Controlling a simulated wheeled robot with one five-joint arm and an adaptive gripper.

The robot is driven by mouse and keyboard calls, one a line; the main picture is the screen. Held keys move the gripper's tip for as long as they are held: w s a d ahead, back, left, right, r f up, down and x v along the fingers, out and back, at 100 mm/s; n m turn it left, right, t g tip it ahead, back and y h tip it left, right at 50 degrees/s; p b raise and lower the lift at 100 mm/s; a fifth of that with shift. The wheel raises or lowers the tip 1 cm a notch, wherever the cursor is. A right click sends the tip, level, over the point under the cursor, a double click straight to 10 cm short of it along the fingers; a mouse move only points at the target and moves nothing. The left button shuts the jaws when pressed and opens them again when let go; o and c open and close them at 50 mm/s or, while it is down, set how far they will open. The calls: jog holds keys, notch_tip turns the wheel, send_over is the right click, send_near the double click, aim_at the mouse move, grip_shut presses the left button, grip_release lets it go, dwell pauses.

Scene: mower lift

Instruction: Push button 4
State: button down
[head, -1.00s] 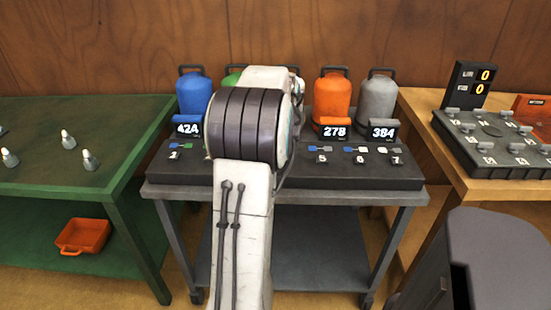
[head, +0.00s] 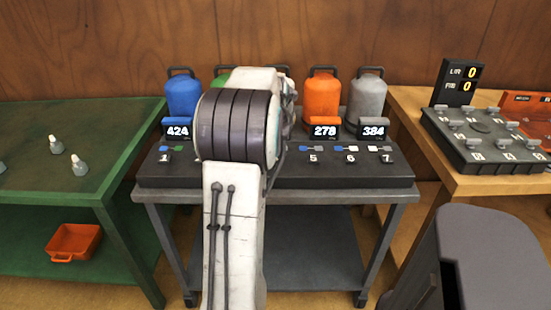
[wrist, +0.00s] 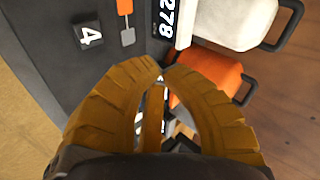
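Button 4 (wrist: 90,36), a black block with a white 4, shows at the upper left of the wrist view on the dark console. A small orange and grey graphic (wrist: 127,22) lies beside it. My gripper (wrist: 160,70) has brown-orange ribbed fingers whose tips come together, with nothing seen between them. The tips are below and right of button 4 in the picture, apart from it. In the head view my arm hides button 4, the middle of the console and my gripper.
The console (head: 345,172) carries buttons 1, 5, 6 and 7 and displays such as 424 (head: 177,132) and 384 (head: 373,132). Blue (head: 183,97), orange (head: 321,97) and grey (head: 366,100) canisters stand behind. A green table (head: 70,140) is left, a wooden table (head: 440,170) right.

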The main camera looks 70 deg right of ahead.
jog(key=shift+f, duration=0.1)
notch_tip(320, 180, down, 7)
jog(key=b, duration=0.3)
jog(key=shift+f+b, duration=0.8)
jog(key=shift+b, duration=0.55)
jog(key=shift+f, duration=0.2)
dwell(0.6)
jog(key=shift+f+b, duration=0.25)
jog(key=shift+b, duration=0.25)
jog(key=shift+f+b, duration=0.45)
jog(key=shift+f, duration=0.05)
dwell(0.6)
jog(key=shift+r, duration=0.1)
dwell(0.3)
jog(key=shift+r+p, duration=0.65)
jog(key=shift+r, duration=0.15)
